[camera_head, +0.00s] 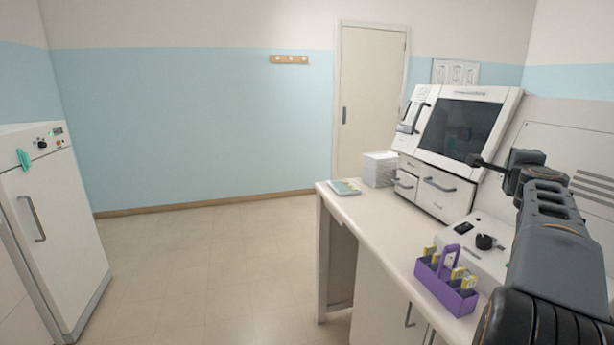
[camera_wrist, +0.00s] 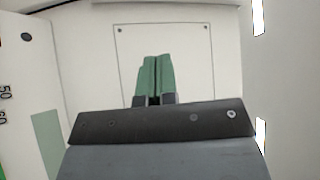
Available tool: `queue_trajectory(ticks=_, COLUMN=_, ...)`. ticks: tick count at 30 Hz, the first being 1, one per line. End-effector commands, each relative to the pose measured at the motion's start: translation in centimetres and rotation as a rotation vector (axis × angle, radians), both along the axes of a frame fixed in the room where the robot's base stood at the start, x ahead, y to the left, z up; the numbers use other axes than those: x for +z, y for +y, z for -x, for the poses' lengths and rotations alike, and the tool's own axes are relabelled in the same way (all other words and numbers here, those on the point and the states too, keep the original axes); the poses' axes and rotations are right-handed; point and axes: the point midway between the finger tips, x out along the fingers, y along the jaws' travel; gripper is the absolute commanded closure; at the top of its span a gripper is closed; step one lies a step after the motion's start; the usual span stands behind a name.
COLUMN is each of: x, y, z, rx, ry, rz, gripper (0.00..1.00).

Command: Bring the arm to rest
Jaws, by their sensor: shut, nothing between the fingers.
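My gripper (camera_wrist: 153,82) shows in the wrist view with its two green fingers together and nothing between them. It faces a pale panel (camera_wrist: 190,45) with small screws and appears apart from it, though the gap is hard to judge. In the head view my arm reaches up and away along the right side, over the bench (camera_head: 385,232). My fingers cannot be made out in the head view.
A white staining machine (camera_head: 459,125) with a dark window stands on the bench. A purple carrier (camera_head: 446,287) with several yellow-topped items sits near the front edge, beside a white device with a black knob (camera_head: 485,241). A white cabinet (camera_head: 55,235) stands left. The floor between is clear.

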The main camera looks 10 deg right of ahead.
Motion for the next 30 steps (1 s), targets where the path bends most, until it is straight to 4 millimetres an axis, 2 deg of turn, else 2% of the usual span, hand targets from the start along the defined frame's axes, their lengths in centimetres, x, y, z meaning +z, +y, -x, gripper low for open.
queue_trajectory(ticks=2, x=0.0, y=2.3, z=-1.3, rx=0.057, ry=0.046, rz=0.021, gripper=1.0)
queue_trajectory(ticks=5, x=-0.8, y=7.3, z=-3.5, rx=0.184, ry=0.153, rz=0.071, gripper=1.0)
queue_trajectory(ticks=7, x=-1.9, y=12.0, z=-4.9, rx=0.306, ry=0.258, rz=0.124, gripper=1.0)
queue_trajectory(ticks=10, x=-4.2, y=19.8, z=-5.8, rx=0.508, ry=0.428, rz=0.215, gripper=1.0)
queue_trajectory(ticks=12, x=-6.2, y=25.1, z=-5.4, rx=0.652, ry=0.552, rz=0.288, gripper=1.0)
queue_trajectory(ticks=14, x=-8.1, y=29.3, z=-4.4, rx=0.775, ry=0.659, rz=0.354, gripper=1.0)
queue_trajectory(ticks=15, x=-9.4, y=31.9, z=-3.4, rx=0.856, ry=0.732, rz=0.402, gripper=1.0)
queue_trajectory(ticks=18, x=-12.7, y=37.3, z=0.1, rx=1.044, ry=0.909, rz=0.525, gripper=1.0)
queue_trajectory(ticks=21, x=-15.6, y=41.0, z=4.0, rx=1.203, ry=1.073, rz=0.652, gripper=1.0)
queue_trajectory(ticks=24, x=-18.0, y=43.1, z=7.8, rx=1.325, ry=1.218, rz=0.771, gripper=1.0)
queue_trajectory(ticks=27, x=-19.8, y=43.9, z=10.9, rx=1.41, ry=1.333, rz=0.871, gripper=1.0)
queue_trajectory(ticks=30, x=-20.9, y=44.2, z=12.8, rx=1.459, ry=1.41, rz=0.943, gripper=1.0)
